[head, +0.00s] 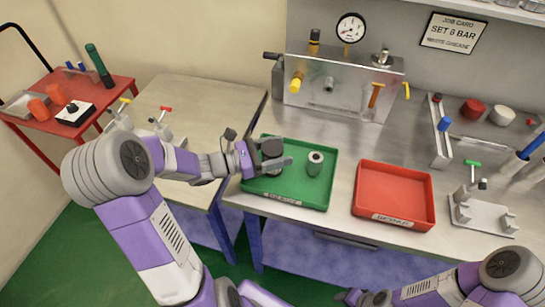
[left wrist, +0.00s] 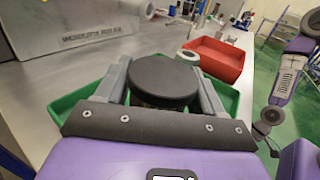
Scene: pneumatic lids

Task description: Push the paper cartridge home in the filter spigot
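My left gripper (head: 282,161) is over the green tray (head: 318,197), its fingers on either side of a dark round-topped part (head: 271,147). In the left wrist view the black disc top (left wrist: 164,80) lies between the two grey fingers; whether both press on it is unclear. A short grey-white hollow cylinder (head: 315,163), perhaps the paper cartridge, stands upright in the same tray, right of the gripper. A grey stub (head: 328,83), possibly the filter spigot, is on the front of the metal block (head: 340,98). My right gripper (head: 352,296) is barely visible at the bottom edge.
A red tray (head: 394,217) stands right of the green one. A clamp fixture (head: 482,214) is farther right. A gauge (head: 350,28) and valves with yellow and orange handles are at the back. The bench between trays and metal block is mostly clear.

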